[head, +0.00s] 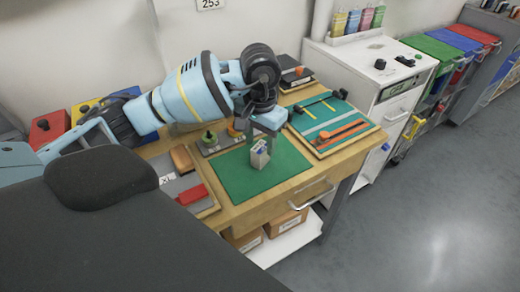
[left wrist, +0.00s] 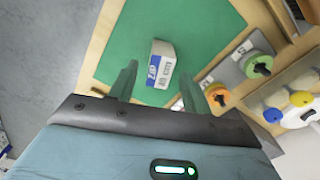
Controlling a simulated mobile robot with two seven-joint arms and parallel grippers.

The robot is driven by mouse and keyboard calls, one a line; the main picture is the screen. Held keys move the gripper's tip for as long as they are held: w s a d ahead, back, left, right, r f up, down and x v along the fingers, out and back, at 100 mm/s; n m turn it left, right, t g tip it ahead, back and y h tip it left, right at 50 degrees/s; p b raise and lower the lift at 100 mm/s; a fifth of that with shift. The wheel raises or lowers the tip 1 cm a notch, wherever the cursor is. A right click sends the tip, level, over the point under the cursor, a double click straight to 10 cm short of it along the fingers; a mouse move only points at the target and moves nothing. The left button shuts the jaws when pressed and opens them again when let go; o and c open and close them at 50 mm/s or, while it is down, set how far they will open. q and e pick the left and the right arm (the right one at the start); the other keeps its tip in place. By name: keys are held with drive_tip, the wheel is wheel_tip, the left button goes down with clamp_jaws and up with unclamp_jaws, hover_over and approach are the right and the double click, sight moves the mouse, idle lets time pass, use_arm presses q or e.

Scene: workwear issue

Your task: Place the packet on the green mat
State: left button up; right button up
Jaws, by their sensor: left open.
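The packet (head: 260,155) is a small white and grey box with blue print. It stands on the green mat (head: 285,168) on the wooden table. In the left wrist view the packet (left wrist: 163,58) shows against the green mat (left wrist: 120,35), just beyond the fingertips. My left gripper (head: 267,128) is above the packet, pointing down. Its fingers (left wrist: 157,72) are open, one on each side of the packet's near end, with gaps visible. Whether they touch it cannot be told. My right gripper is not in view.
A teal board (head: 318,118) with an orange tool lies right of the mat. Grey and red folded items (head: 188,193) lie on the left. A white cabinet (head: 372,65) stands at right.

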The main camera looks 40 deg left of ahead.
sight(260, 147)
use_arm(q)
wheel_tip(260, 147, up, 8)
drive_tip(key=shift+f, duration=0.15)
idle(0.4)
